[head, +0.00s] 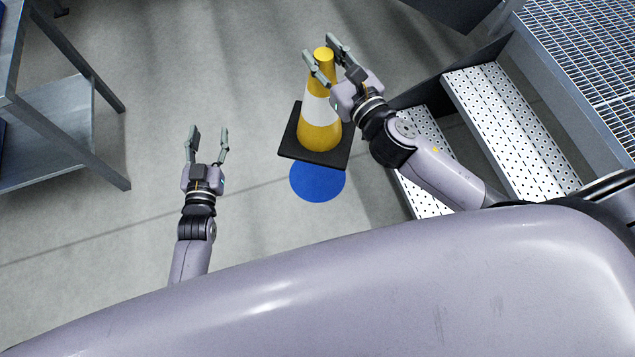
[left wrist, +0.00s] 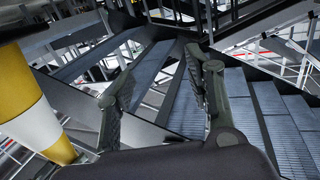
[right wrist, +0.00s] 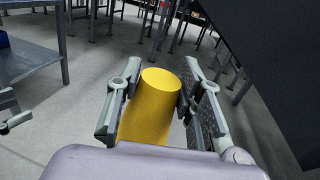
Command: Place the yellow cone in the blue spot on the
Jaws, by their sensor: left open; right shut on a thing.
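The yellow cone (head: 320,128) has a white band and a black square base, and looks upright in the head view. My right gripper (head: 322,58) is shut on its yellow top, which shows between the fingers in the right wrist view (right wrist: 150,105). The blue spot (head: 318,183) is a flat disc on the floor, its upper part covered by the cone's base in the head view. I cannot tell whether the base touches the floor. My left gripper (head: 208,146) is open and empty, left of the cone. Part of the cone shows at the left in the left wrist view (left wrist: 38,122).
Metal steps (head: 505,125) with perforated treads stand to the right, close to my right arm. A grey metal table (head: 60,110) stands at the left. Grey floor between the table and the cone is clear.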

